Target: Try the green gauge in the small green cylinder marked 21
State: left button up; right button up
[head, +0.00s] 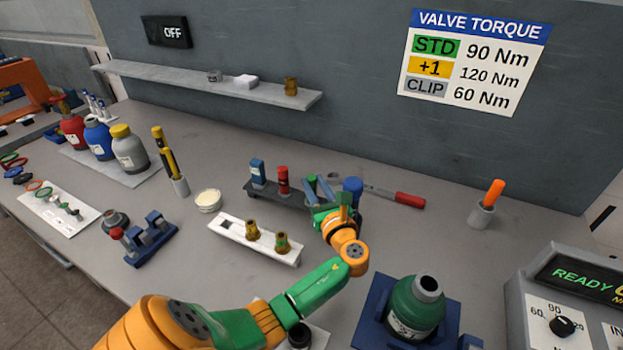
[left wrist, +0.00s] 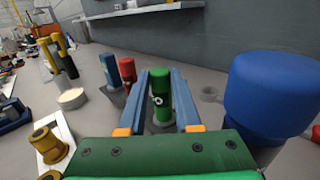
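A green gauge (left wrist: 160,92) with a small white mark stands upright in the dark rack (head: 262,194), at its right end. My left gripper (head: 322,186) is at that gauge; in the left wrist view its two blue fingers (left wrist: 160,98) are open, one on each side of the gauge, with narrow gaps. In the head view the gauge is mostly hidden by the gripper. A green cylinder (head: 414,308) with an open dark neck stands upright in a blue cradle (head: 372,308); its label is too small to read. My right gripper is not in view.
A blue gauge (head: 257,172) and a red gauge (head: 283,180) stand left in the same rack. A blue-topped object (left wrist: 275,95) stands close right of the fingers. A white block (head: 230,243) holds brass fittings. A red-handled tool (head: 405,199) lies behind.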

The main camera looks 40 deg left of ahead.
pick_arm(q)
grip_shut()
jog(key=shift+r, duration=0.1)
